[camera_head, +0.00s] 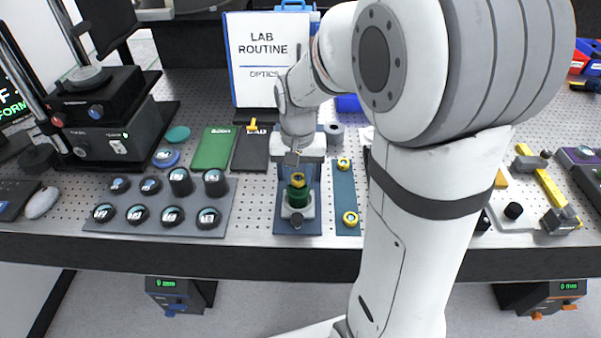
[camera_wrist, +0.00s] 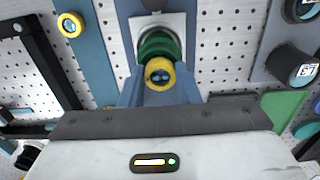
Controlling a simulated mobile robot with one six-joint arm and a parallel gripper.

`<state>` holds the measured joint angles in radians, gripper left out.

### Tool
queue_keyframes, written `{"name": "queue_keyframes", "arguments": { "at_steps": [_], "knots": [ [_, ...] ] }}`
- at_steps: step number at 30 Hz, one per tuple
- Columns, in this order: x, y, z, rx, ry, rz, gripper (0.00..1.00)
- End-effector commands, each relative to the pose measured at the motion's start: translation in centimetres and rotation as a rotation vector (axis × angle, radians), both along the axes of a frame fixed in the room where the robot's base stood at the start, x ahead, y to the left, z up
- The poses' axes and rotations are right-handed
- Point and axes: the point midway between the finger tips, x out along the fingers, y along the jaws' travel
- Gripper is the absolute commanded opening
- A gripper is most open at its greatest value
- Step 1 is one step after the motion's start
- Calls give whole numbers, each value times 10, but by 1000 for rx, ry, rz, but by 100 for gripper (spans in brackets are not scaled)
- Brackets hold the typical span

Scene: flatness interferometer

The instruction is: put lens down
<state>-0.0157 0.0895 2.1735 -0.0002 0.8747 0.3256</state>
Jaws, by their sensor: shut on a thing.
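A yellow-ringed lens (camera_head: 298,180) with a dark blue centre is between the fingers of my gripper (camera_head: 298,172). In the wrist view the lens (camera_wrist: 160,73) sits between the blue-grey fingertips, and my gripper (camera_wrist: 160,92) is shut on it. A green round mount (camera_head: 299,196) on a pale block is right by the lens; the green part (camera_wrist: 158,44) shows just beyond it in the wrist view. I cannot tell whether lens and mount touch. Two more yellow-ringed pieces, one far (camera_head: 343,163) and one near (camera_head: 350,218), lie on a blue strip (camera_head: 345,190).
A grey tray (camera_head: 230,205) with several black-mounted lenses stands to the left. A green block (camera_head: 213,148), a dark board (camera_head: 253,152) and a white "LAB ROUTINE" sign (camera_head: 262,75) stand behind. My arm hides part of the bench's right half.

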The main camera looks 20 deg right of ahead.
Motion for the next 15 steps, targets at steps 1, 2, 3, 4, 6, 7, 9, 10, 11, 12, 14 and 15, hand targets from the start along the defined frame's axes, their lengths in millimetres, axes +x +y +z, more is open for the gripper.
{"name": "queue_keyframes", "arguments": {
  "at_steps": [1, 2, 3, 4, 6, 7, 9, 10, 11, 12, 14, 15],
  "knots": [
    [-2, 0, -6, 0, 7, 0, 7],
    [-2, 0, -7, -1, 8, 0, 7],
    [-2, 0, -9, 0, 9, 0, 7],
    [-2, 0, -10, 0, 9, 0, 7],
    [-3, 0, -13, 0, 12, -1, 7],
    [-3, -1, -15, 0, 13, -1, 7],
    [-3, -1, -18, 0, 15, -1, 7],
    [-3, -1, -19, 0, 16, -1, 7],
    [-3, -1, -20, 0, 16, -1, 7],
    [-4, -1, -20, 0, 16, -1, 7],
    [-3, -1, -20, 0, 16, -2, 7],
    [-4, -1, -20, 0, 16, -2, 32]
  ]
}}
